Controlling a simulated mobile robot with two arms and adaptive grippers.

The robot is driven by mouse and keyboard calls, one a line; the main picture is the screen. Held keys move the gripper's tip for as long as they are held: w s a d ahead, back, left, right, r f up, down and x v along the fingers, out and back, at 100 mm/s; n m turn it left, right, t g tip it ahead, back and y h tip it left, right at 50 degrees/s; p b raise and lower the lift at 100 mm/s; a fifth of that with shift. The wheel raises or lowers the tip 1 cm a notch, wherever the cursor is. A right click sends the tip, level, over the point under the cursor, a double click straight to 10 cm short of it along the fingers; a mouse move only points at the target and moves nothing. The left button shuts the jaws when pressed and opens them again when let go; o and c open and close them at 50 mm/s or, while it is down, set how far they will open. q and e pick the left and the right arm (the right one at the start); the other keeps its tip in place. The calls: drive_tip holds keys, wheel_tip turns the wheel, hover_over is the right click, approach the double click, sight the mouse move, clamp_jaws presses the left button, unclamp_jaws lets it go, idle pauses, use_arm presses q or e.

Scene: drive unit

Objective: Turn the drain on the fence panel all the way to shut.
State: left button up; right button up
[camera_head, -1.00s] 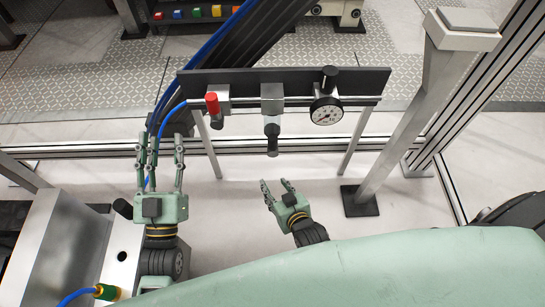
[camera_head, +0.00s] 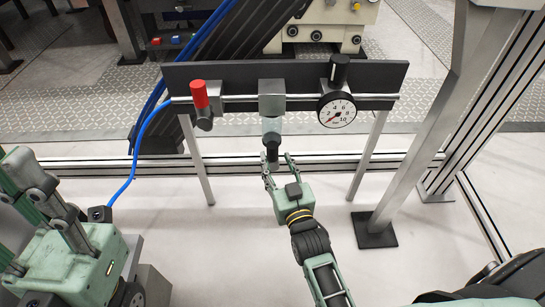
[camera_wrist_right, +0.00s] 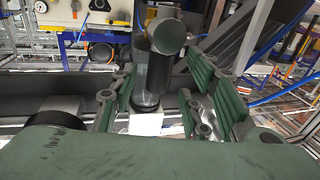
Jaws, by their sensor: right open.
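The panel is a dark horizontal board (camera_head: 232,75) on two posts. From its middle block hangs a clear bowl with a dark drain knob (camera_head: 271,148) at the bottom. My right gripper (camera_head: 277,168) is open just below and in front of this knob, fingers pointing at it. In the right wrist view a dark upright cylinder (camera_wrist_right: 155,72) stands between the spread fingers of the right gripper (camera_wrist_right: 163,88); I cannot tell whether they touch it. My left gripper (camera_head: 35,205) is large at the left edge, away from the panel and partly cut off.
A red-handled valve (camera_head: 200,95) is on the panel's left, with a blue hose (camera_head: 132,160) running down from it. A gauge (camera_head: 337,110) with a black knob is on the right. A metal post (camera_head: 430,130) stands farther right. The floor before the panel is clear.

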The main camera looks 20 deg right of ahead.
sight(274, 157)
drive_tip(key=shift+w+f+b, duration=0.1)
drive_tip(key=shift+w+b, duration=0.6)
drive_tip(key=shift+w, duration=1.65)
drive_tip(key=shift+c, duration=0.3)
clamp_jaws()
